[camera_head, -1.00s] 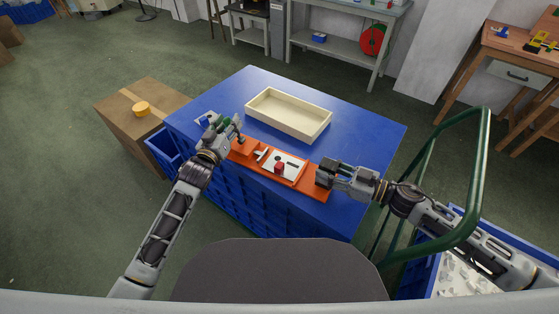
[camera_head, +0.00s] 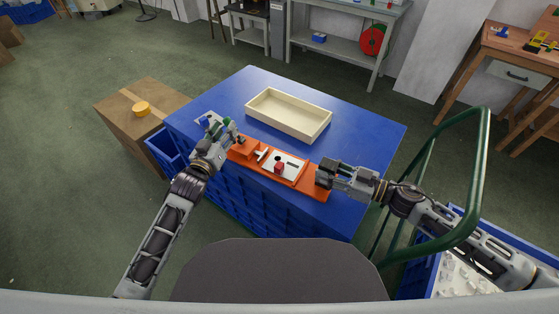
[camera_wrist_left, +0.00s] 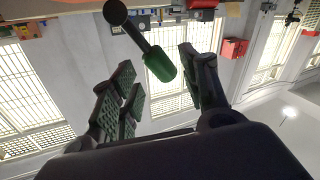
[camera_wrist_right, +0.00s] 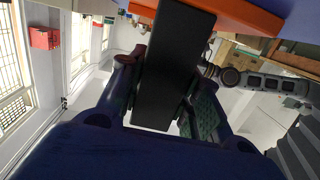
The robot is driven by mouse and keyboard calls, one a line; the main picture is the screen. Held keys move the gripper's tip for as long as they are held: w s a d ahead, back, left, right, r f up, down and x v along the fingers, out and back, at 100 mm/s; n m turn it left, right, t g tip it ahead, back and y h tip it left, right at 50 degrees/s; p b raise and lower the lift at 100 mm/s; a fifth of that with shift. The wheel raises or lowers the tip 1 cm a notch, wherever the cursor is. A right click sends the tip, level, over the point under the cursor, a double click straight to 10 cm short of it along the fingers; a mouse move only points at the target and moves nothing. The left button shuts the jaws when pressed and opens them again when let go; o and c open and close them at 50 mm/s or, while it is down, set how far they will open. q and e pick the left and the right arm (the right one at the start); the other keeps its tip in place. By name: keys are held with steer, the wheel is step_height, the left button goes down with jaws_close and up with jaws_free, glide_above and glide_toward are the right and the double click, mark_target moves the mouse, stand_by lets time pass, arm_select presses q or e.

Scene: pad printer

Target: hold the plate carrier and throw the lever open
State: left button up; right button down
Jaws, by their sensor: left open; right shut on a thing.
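The orange plate carrier (camera_head: 316,190) lies along the near edge of the blue worktop, with a white plate (camera_head: 292,165) and a red knob (camera_head: 279,168) on it. My right gripper (camera_head: 324,174) is at its right end. In the right wrist view its fingers are shut on a dark block (camera_wrist_right: 174,65) that joins the orange body (camera_wrist_right: 235,12). The lever, a dark rod with a green grip (camera_wrist_left: 160,64), shows in the left wrist view. My left gripper (camera_wrist_left: 162,82) is open, with the green grip between its fingers; contact is not clear. In the head view my left gripper (camera_head: 230,130) hides part of the carrier's left end.
A cream tray (camera_head: 289,131) stands on the blue worktop (camera_head: 365,140) behind the carrier. A green tubular rail (camera_head: 487,160) rises beside my right arm. The worktop's right side is clear.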

arm_select(q)
steer(key=v, duration=0.8)
stand_by(0.4)
steer(key=shift+a, duration=0.1)
stand_by(0.5)
arm_select(e)
steer(key=c, duration=0.9)
jaws_free()
steer(key=shift+d, duration=0.1)
steer(key=shift+v, duration=5.45)
steer(key=shift+s+d, duration=0.25)
steer(key=shift+d, duration=0.05)
arm_select(q)
steer(key=shift+w, duration=0.1)
arm_select(e)
steer(key=shift+d, duration=0.1)
